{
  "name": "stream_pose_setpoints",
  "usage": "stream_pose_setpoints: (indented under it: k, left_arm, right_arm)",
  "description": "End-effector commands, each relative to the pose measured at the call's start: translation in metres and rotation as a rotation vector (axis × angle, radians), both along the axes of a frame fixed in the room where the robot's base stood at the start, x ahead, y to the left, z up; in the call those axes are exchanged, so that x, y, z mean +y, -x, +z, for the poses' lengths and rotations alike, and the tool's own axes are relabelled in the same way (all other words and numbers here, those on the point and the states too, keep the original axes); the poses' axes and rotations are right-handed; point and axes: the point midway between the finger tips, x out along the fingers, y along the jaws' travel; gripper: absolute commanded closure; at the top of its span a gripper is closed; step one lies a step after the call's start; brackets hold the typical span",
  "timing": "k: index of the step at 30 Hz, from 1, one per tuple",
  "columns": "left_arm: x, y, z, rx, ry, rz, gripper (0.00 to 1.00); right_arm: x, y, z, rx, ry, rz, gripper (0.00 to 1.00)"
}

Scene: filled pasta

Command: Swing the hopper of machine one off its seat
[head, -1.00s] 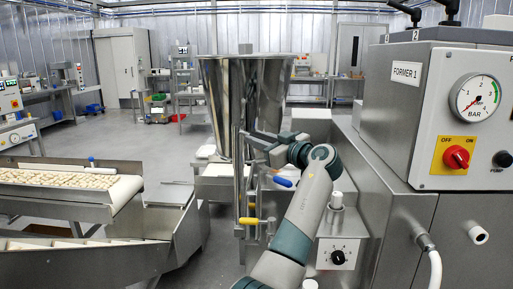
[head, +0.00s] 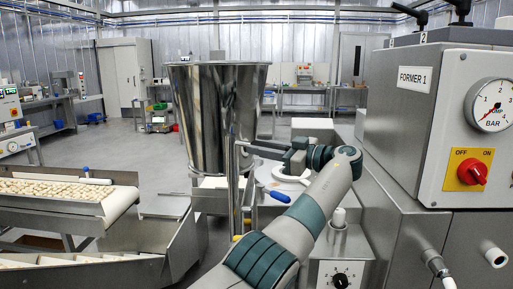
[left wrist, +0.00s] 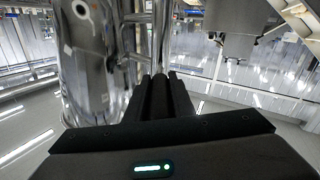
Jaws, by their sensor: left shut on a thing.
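The hopper (head: 205,115) is a tall shiny steel cone with a wide open rim, upright at the centre left of the head view. A pale round seat (head: 285,175) shows to its right, partly behind my arm. My left gripper (head: 246,147) reaches left to the upright bar (head: 231,185) beside the hopper and is shut on the hopper's bar or handle; the exact grip is hard to see. In the left wrist view the dark fingers (left wrist: 160,92) are close together, with shiny curved steel (left wrist: 88,60) at left. My right gripper is not in view.
The machine cabinet labelled FORMER 1 (head: 416,79), with a gauge and red switch, stands close on the right. A conveyor with pasta (head: 110,205) is at left. Open floor (head: 130,150) lies behind.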

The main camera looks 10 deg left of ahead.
Motion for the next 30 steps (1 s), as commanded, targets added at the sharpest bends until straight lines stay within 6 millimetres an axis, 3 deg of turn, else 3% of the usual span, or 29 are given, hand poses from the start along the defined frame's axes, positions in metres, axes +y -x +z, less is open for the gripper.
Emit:
stream_pose_setpoints:
  k: [14, 15, 16, 30]
  left_arm:
    - [-0.0020, 0.0006, 0.0001, 0.001, 0.002, 0.004, 1.00]
    - [-0.0020, 0.0007, 0.0002, 0.001, 0.002, 0.004, 0.69]
    - [-0.0020, 0.0006, 0.0001, 0.001, 0.002, 0.004, 0.61]
    - [-0.0006, 0.0003, -0.0005, 0.000, 0.001, 0.004, 0.60]
  right_arm:
    - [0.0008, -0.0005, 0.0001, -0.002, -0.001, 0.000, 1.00]
    - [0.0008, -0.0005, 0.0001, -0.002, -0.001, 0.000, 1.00]
    - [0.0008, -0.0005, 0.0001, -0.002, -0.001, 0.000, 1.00]
    - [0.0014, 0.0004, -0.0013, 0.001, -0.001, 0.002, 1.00]
